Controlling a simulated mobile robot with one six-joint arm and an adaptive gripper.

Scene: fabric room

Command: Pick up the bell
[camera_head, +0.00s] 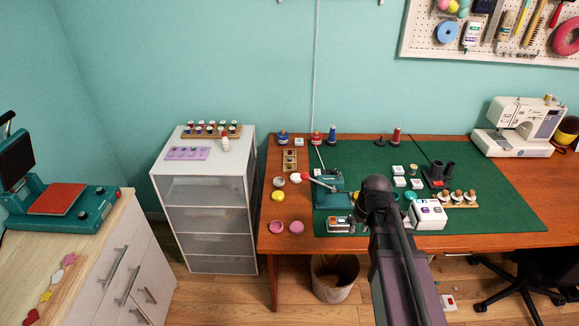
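I cannot make out a bell for certain; the small things on the wooden table (264,240) are too small to tell. Small round things stand along its left part: a yellow one (278,196), a pale one (279,181), a whitish one (295,177) and two pink ones (296,227). My dark arm reaches up from the bottom over the table's front edge, and its rounded joint covers part of the green mat (490,215). My gripper does not show; the arm may hide it.
A teal machine (333,190) and a white box (429,214) flank my arm on the mat. A sewing machine (520,125) stands at the back right. A white drawer unit (207,210) stands left of the table. The mat's right part is clear.

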